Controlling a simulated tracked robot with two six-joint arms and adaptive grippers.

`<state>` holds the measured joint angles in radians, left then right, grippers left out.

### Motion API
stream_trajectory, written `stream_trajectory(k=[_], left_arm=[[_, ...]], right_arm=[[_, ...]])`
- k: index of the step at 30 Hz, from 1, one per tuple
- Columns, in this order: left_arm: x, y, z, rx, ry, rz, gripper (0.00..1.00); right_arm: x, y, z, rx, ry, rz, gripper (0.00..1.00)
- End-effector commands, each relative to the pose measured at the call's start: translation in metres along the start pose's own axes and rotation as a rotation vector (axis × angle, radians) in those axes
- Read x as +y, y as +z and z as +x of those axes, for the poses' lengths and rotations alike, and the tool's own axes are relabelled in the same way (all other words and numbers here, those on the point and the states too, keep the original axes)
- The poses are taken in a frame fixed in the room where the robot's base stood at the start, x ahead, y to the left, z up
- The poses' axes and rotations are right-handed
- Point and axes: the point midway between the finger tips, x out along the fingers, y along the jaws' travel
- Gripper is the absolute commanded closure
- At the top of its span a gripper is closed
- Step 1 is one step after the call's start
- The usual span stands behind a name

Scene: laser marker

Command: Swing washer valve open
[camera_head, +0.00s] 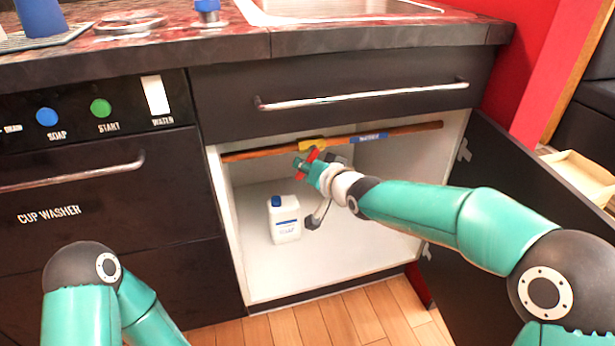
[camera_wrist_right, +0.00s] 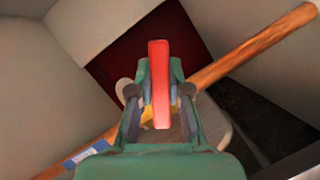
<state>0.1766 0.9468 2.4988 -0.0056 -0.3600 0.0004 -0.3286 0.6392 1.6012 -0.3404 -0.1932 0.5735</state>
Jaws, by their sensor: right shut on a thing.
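The red valve lever (camera_head: 313,154) is at the pipe near the yellow tag. My right gripper (camera_head: 306,165) reaches into the cabinet and is shut on the lever. In the right wrist view the lever (camera_wrist_right: 159,70) stands between the fingers, and the pipe (camera_wrist_right: 255,47) runs diagonally behind.
A white bottle with a blue cap (camera_head: 284,220) stands on the cabinet floor, left of my right forearm. The cabinet door (camera_head: 500,190) is open at the right. The cup washer (camera_head: 90,210) is to the left, and a closed drawer (camera_head: 340,95) is above.

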Motion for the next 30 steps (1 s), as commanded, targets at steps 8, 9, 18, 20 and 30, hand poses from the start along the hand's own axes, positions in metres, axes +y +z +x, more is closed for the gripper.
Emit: stream_trajectory(k=[8, 9, 18, 20, 30], left_arm=[[-0.001, -0.0002, 0.0029, 0.0, 0.0, 0.0, 0.6], [-0.0011, -0.0002, 0.0029, 0.0, 0.0, 0.0, 0.6], [-0.001, -0.0002, 0.0028, 0.0, 0.0, 0.0, 0.6], [-0.001, -0.0001, 0.0028, 0.0, 0.0, 0.0, 0.6], [-0.0011, -0.0001, 0.0029, 0.0, 0.0, 0.0, 0.6]], right_arm=[[-0.0018, -0.0014, -0.0003, 0.002, -0.016, 0.04, 1.0], [-0.0019, -0.0015, -0.0003, 0.002, -0.016, 0.042, 1.0], [-0.0017, -0.0019, -0.0004, 0.003, -0.016, 0.042, 1.0], [-0.0017, -0.0019, -0.0004, 0.003, -0.016, 0.042, 0.73], [-0.0016, -0.0008, -0.0001, 0.001, -0.016, 0.041, 0.56]])
